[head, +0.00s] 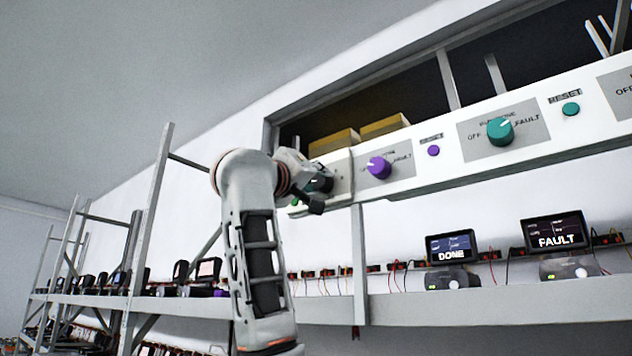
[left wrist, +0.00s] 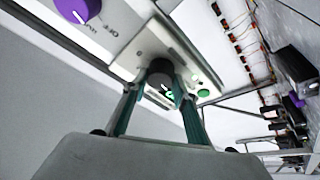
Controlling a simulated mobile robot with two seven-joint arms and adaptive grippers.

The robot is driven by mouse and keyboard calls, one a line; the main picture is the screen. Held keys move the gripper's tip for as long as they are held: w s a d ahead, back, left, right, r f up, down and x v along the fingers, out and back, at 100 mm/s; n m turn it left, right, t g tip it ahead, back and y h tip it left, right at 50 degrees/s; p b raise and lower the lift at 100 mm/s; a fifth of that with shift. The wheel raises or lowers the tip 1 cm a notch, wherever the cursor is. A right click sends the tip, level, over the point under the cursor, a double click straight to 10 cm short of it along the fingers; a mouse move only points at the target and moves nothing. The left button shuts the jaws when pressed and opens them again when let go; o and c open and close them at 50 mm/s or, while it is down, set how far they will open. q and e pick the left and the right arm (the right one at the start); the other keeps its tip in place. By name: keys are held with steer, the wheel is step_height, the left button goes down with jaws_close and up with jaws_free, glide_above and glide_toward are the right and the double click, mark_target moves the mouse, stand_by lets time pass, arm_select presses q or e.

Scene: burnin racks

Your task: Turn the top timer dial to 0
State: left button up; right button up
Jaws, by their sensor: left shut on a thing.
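The timer dial, a dark round knob (left wrist: 160,70), sits on a pale control plate (left wrist: 138,45) at the end of the long white panel. In the left wrist view the two fingers of my left gripper (left wrist: 162,84) reach up to either side of this knob and are shut on it. A small lit green display (left wrist: 168,95) shows beyond the knob, but its figures are too small to read. In the head view my left gripper (head: 318,190) is at the panel's left end and mostly covers the knob. The dial's setting cannot be read. My right gripper is not in view.
A purple knob (head: 379,168) and a teal knob (head: 500,131) sit farther right on the panel. Screens reading DONE (head: 451,247) and FAULT (head: 555,232) stand on the shelf (head: 480,299) below. Metal rack posts (head: 148,215) rise at left.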

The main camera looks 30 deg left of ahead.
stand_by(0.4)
arm_select(q)
steer(key=o, duration=1.1)
steer(key=v, duration=1.2)
